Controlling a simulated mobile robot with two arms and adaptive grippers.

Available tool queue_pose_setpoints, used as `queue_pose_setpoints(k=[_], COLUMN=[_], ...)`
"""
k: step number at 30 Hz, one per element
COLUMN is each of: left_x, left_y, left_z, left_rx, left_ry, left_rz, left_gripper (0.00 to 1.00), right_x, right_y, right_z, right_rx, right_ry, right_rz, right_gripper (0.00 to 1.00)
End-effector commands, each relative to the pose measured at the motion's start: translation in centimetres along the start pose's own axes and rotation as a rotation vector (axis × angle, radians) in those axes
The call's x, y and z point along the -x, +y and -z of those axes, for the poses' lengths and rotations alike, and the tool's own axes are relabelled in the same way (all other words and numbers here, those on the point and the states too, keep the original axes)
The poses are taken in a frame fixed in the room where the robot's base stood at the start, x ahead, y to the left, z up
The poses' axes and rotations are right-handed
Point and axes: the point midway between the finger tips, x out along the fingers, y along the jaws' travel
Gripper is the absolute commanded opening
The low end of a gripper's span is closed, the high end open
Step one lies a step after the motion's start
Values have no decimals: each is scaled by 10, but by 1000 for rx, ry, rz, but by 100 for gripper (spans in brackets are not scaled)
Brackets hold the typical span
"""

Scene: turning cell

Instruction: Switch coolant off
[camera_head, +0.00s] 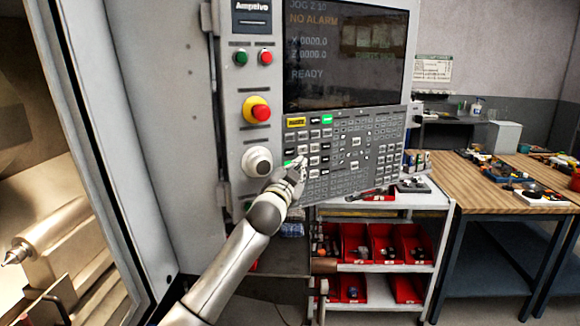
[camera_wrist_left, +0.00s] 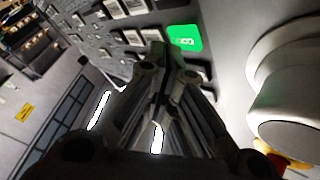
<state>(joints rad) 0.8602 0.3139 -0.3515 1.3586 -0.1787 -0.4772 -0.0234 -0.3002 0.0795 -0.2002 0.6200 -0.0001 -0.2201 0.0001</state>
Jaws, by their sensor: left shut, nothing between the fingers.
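The control panel keypad (camera_head: 350,150) has rows of grey keys below the screen. A green-lit key (camera_wrist_left: 185,38) shows large in the left wrist view, just beyond my fingertips; its marking is too small to read. A bit of green light also shows beside my gripper in the head view. My left gripper (camera_head: 301,163) is shut and empty, with its tips at the lower left keys. In the left wrist view the closed fingertips (camera_wrist_left: 166,58) are close to the lit key; I cannot tell whether they touch a key. My right gripper is out of view.
Left of the keypad are a white knob (camera_head: 257,161) and a red emergency stop (camera_head: 260,112) on yellow. The screen (camera_head: 345,55) reads NO ALARM and READY. A cart with red bins (camera_head: 385,243) and a wooden bench (camera_head: 480,185) stand to the right.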

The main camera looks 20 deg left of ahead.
Motion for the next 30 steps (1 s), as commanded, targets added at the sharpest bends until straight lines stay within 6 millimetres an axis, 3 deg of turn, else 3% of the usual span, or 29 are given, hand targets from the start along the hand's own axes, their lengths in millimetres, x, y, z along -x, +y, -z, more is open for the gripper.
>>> queue_pose_setpoints(k=[30], left_x=[-7], left_y=[-6], left_z=[-5], left_rx=[-1], left_ry=[0], left_rz=[1], left_gripper=[0], right_x=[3], right_y=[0], right_z=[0], right_rx=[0], right_ry=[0], right_rz=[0], right_gripper=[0])
